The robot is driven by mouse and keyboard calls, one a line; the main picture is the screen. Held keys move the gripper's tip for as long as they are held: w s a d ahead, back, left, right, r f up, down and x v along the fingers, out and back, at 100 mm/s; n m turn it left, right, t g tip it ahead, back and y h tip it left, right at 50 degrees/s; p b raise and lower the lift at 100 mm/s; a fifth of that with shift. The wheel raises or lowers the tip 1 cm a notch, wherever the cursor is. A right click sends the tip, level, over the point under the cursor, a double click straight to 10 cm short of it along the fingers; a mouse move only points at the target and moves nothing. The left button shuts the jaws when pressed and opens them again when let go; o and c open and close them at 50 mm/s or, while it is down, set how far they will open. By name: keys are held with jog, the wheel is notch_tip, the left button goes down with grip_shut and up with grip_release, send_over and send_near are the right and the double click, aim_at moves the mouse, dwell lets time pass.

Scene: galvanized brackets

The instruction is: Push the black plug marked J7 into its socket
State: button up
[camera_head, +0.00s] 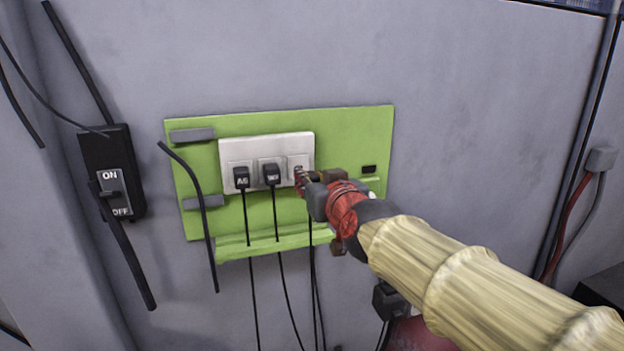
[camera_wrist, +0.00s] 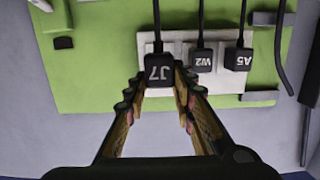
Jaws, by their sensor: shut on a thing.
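The black plug marked J7 (camera_wrist: 159,69) is between the fingertips of my gripper (camera_wrist: 158,84) in the wrist view, which shows the scene upside down. My gripper (camera_head: 304,181) is shut on it, just in front of the right end of the white socket strip (camera_head: 268,139). In the head view my fingers hide the plug. The rightmost socket (camera_head: 297,161) shows just above my fingertips. I cannot tell whether the plug touches the socket or how deep it sits. The strip also shows in the wrist view (camera_wrist: 226,82).
Plugs A5 (camera_head: 241,177) and W2 (camera_head: 272,173) sit in the strip left of my gripper, with cables hanging. The green panel (camera_head: 350,130) has a ledge (camera_head: 235,246) below. A black ON/OFF switch box (camera_head: 112,160) is at left. The wall at upper right is clear.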

aim_at(311, 176)
jog(key=shift+w, duration=0.1)
jog(key=shift+r+b+x, duration=0.2)
jog(key=shift+b+x, duration=0.1)
jog(key=shift+x, duration=1.1)
jog(key=shift+r+x, duration=0.2)
jog(key=shift+x, duration=1.2)
jog(key=shift+w+a+r, duration=0.1)
jog(key=shift+w+a, duration=0.15)
jog(key=shift+w, duration=0.3)
dwell(0.4)
jog(key=o, duration=1)
jog(key=shift+o, duration=0.7)
jog(key=shift+s, duration=0.15)
jog(key=shift+v, duration=3.7)
